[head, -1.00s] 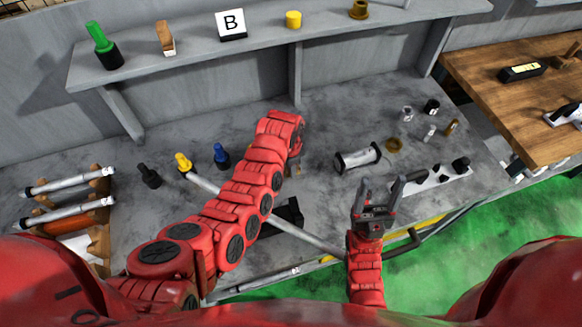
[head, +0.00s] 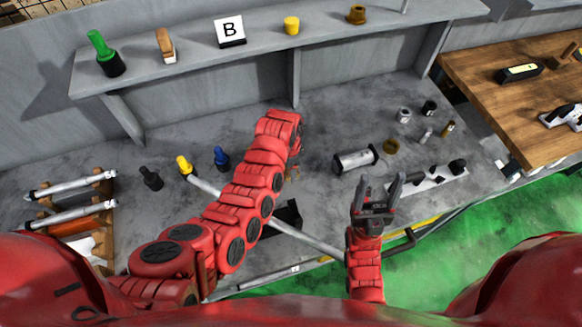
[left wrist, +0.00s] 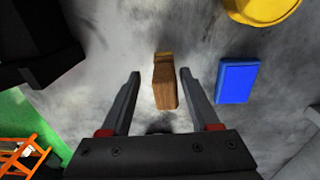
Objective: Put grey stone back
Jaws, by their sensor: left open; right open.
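I cannot pick out a grey stone with certainty in either view. In the left wrist view, a small brown wooden-looking block (left wrist: 165,88) lies between the two fingers of my left gripper (left wrist: 159,73). The fingers are open, with a gap on each side of the block. My right gripper (head: 380,190) is open and empty, over the bench's front edge, just left of a white strip with black parts (head: 425,182).
The grey bench (head: 330,110) bears a clear cylinder (head: 355,159) and small metal parts. A blue block (left wrist: 238,80) lies right of the left gripper. The shelf above holds a green-handled tool (head: 105,52), a wooden-handled piece (head: 166,45) and a B sign (head: 230,32).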

